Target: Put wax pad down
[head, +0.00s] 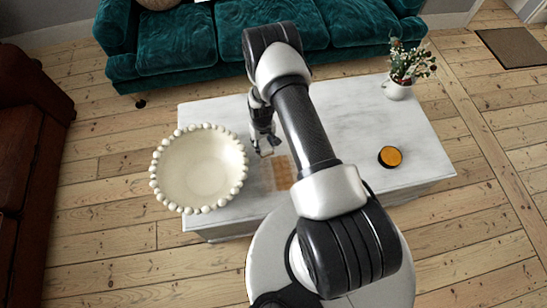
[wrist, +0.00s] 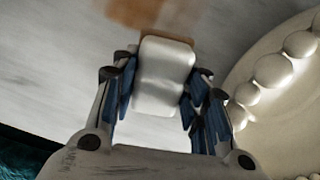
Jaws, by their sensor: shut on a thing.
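The wax pad (wrist: 165,72) is a white block with rounded corners, seen in the wrist view between the two fingers of my gripper (wrist: 163,95). The blue-lined fingers are shut on its sides. In the head view my gripper (head: 267,147) is low over the white table (head: 350,115), right of the bowl. The pad is hard to make out there. I cannot tell whether the pad touches the tabletop.
A large cream bowl with a beaded rim (head: 200,170) stands at the table's left, close to my gripper. A flat tan square (head: 282,172) lies near the gripper. An orange-topped round tin (head: 390,157) and a vase of flowers (head: 398,90) are at right. A teal sofa (head: 170,42) stands behind.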

